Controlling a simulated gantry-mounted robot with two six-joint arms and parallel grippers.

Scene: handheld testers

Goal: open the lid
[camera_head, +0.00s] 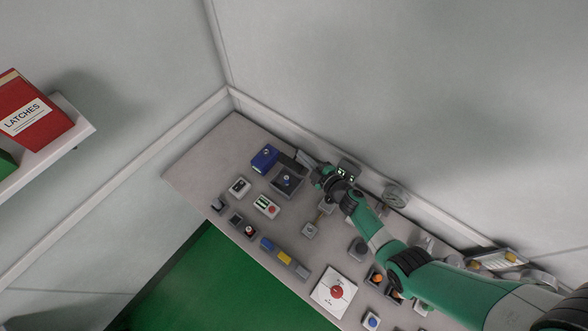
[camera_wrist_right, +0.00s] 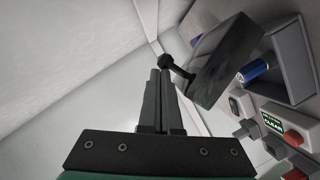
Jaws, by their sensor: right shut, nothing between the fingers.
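The lid (camera_wrist_right: 222,58) is a dark flat plate with a black knob on a short stem. In the right wrist view it stands tilted up from a grey box (camera_wrist_right: 292,52), and a blue cylinder (camera_wrist_right: 255,70) shows in the opening. The box also shows in the head view (camera_head: 287,187), with the lid (camera_head: 287,162) as a dark strip at its far side. My right gripper (camera_wrist_right: 158,74) is shut and empty, its fingertips close beside the knob; I cannot tell whether they touch. It is at the box's far right in the head view (camera_head: 303,160). My left gripper is out of view.
A blue box (camera_head: 264,158) stands left of the grey box. A tester with a green screen (camera_head: 266,207) and several small devices crowd the bench. The wall (camera_head: 270,119) runs close behind. A shelf with a red latches box (camera_head: 35,112) is at the left.

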